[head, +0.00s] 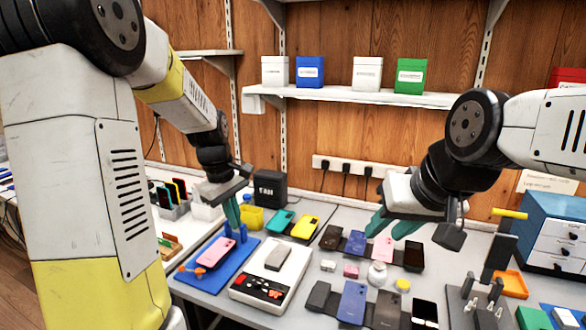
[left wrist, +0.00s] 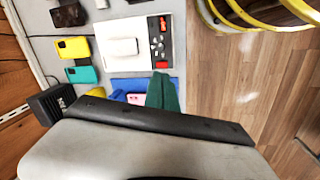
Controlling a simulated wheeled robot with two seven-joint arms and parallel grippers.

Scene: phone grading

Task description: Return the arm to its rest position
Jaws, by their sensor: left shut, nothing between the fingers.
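My left gripper (head: 234,222) hangs over the back of the blue mat (head: 205,278), its green fingers together with nothing between them. In the left wrist view the shut fingers (left wrist: 162,90) cover part of the blue mat and the pink phone (left wrist: 136,98). That phone (head: 215,252) lies on the mat, apart from the fingers in the head view. My right gripper (head: 388,230) is above the rows of phones at the right, its green fingers apart and empty.
A white device with coloured buttons (head: 263,292) stands beside the mat. Teal (head: 281,221) and yellow (head: 305,227) phones lie behind it. A black box (head: 270,188) stands near my left gripper. A blue drawer unit (head: 552,230) is at the right. A shelf (head: 350,97) holds several boxes.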

